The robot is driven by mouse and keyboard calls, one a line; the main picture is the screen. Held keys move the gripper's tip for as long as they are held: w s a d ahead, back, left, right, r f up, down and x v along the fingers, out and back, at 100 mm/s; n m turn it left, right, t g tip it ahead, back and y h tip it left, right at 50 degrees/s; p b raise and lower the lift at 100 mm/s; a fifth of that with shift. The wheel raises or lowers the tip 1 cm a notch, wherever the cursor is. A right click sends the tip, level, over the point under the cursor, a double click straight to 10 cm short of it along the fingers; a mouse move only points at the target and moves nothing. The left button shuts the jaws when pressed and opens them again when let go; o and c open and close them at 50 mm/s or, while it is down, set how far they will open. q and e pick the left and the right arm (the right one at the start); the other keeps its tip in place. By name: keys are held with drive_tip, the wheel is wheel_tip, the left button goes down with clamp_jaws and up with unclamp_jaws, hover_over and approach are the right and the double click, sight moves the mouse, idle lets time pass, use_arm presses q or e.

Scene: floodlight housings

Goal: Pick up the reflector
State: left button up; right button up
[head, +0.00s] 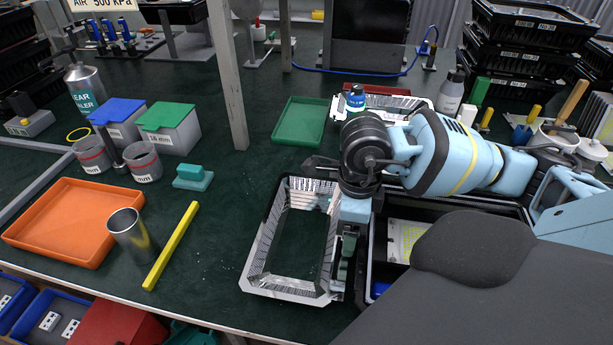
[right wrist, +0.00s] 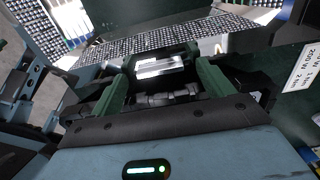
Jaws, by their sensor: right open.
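The reflector (head: 286,284) is a silver, dimpled rectangular frame with sloping walls, open in the middle, lying on the dark green table in the head view. My right gripper (head: 347,258) points down at its right-hand wall. In the right wrist view the two green fingers of my right gripper (right wrist: 162,92) are apart, with a shiny metal piece (right wrist: 160,66) showing between them; I cannot tell whether they touch it. The dimpled reflector wall (right wrist: 130,48) runs across beyond the fingers. My left gripper is not in view.
A black bin (head: 372,262) holding a label sheet stands close right of the reflector. A second silver dimpled frame (head: 412,102) lies behind my arm. A green tray (head: 300,121), a grey post (head: 228,80), a yellow bar (head: 171,246) and an orange tray (head: 68,222) stand to the left.

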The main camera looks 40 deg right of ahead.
drive_tip(key=shift+c, duration=0.4)
drive_tip(key=c, duration=1.3)
